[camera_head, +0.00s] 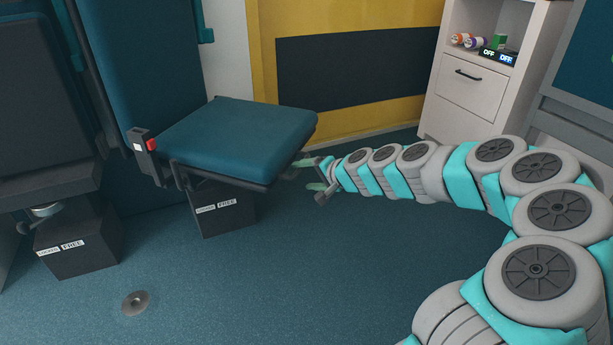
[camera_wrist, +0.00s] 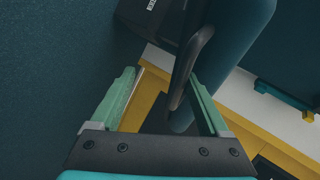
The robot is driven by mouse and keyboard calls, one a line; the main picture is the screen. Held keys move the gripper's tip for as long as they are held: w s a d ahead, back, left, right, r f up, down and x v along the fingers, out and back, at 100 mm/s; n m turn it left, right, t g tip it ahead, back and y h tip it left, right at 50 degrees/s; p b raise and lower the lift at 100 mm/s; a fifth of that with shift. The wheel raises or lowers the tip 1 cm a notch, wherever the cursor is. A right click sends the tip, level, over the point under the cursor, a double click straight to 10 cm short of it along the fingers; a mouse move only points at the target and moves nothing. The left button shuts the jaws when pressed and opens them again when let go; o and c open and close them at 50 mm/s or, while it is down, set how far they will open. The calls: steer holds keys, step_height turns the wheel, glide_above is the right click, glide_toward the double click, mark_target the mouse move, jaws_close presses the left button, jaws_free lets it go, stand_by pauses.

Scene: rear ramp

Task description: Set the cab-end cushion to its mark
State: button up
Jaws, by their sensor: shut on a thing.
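A teal seat cushion (camera_head: 235,137) is folded down, roughly level, from the seat back near the middle of the head view. I cannot tell from labels whether it is the cab-end one. My gripper (camera_head: 309,175) reaches its front right edge from the right. In the wrist view my gripper's green fingers (camera_wrist: 162,78) are on either side of a dark curved bar (camera_wrist: 190,68) by the cushion (camera_wrist: 238,35), and the gripper is shut on this bar. The fingers look well apart, with the bar nearer the right one. No mark for the cushion is clear.
A second seat (camera_head: 35,100) stands at the left. Dark boxes labelled FREE sit beneath the left seat (camera_head: 80,245) and the cushion (camera_head: 222,210). A round floor fitting (camera_head: 136,302) lies in front. A white cabinet (camera_head: 475,95) stands back right. The middle floor is clear.

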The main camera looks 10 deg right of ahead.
steer(key=shift+d, duration=0.2)
steer(key=p+v, duration=0.1)
steer(key=v, duration=0.6)
steer(key=shift+s, duration=0.3)
steer(key=shift+r, duration=0.15)
